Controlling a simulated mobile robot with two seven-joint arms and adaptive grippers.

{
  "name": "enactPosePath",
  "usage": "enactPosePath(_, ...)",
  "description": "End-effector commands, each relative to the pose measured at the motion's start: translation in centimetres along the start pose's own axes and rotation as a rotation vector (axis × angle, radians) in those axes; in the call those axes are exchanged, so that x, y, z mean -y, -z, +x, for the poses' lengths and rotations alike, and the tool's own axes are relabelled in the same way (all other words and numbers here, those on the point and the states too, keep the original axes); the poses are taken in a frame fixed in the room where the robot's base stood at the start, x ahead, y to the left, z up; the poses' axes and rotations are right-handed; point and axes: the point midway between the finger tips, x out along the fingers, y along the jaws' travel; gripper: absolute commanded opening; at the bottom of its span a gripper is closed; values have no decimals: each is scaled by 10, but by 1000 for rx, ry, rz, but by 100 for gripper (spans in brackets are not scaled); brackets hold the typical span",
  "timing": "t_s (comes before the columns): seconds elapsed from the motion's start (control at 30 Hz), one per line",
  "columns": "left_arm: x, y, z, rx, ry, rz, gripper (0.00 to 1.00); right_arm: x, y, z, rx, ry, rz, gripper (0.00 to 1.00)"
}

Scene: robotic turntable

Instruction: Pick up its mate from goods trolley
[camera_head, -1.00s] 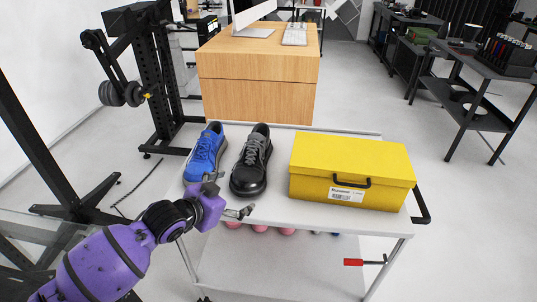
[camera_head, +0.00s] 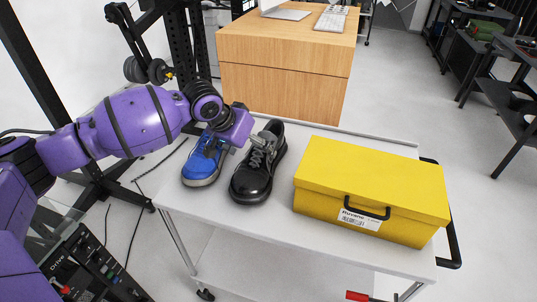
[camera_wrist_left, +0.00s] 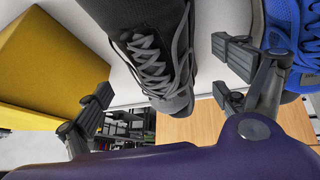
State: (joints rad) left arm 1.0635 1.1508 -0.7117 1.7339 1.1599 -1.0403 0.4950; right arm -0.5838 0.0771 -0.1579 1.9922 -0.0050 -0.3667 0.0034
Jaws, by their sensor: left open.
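A black shoe (camera_head: 259,165) with grey laces stands upright on the white goods trolley (camera_head: 190,210). A blue shoe (camera_head: 203,161) stands to its left, partly covered by my gripper. My left gripper (camera_head: 229,145) is over the upper part of the two shoes, its fingers partly hidden by its own body in the head view. In the left wrist view the open fingers (camera_wrist_left: 160,72) appear on either side of the black shoe (camera_wrist_left: 152,55), with the blue shoe (camera_wrist_left: 285,35) beyond the right finger. Nothing is held. My right gripper is not in view.
A yellow box (camera_head: 370,190) with a black handle stands on the trolley right of the black shoe. A wooden desk (camera_head: 285,65) is behind the trolley. A black frame with weights (camera_head: 147,70) is at the back left. The trolley's front left top is clear.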

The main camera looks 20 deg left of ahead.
Motion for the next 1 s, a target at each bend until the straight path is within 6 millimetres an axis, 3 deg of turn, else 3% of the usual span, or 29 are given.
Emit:
enactPosePath(0.27, -3, 1, 39, -2, -1, 1, 90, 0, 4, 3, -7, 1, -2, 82)
enactPosePath(0.57, -3, 2, 42, -4, -1, 3, 89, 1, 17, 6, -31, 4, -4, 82)
enactPosePath(1.0, -4, 0, 44, -1, -5, 2, 31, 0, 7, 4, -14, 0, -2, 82)
